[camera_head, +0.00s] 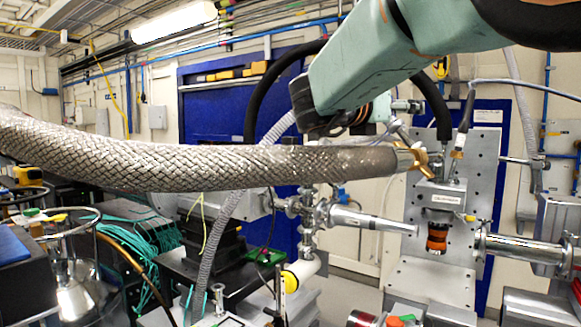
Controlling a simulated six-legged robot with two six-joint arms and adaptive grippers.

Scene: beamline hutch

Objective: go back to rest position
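Neither my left gripper nor my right gripper can be made out in the head view. A pale green jointed arm (365,62) with black parts comes in from the upper right and reaches down to the left. I cannot tell whether it is mine, and no gripper fingers show on it. Its lower end is partly hidden behind a thick braided metal hose (180,165). The task names no object to handle.
The hose crosses from the left edge to a brass fitting (415,158) near an upright metal plate (487,165). Steel beam pipes (372,220) lie below. Green cables (128,240) and equipment crowd the lower left. Blue panels (215,110) stand behind. Little free room shows.

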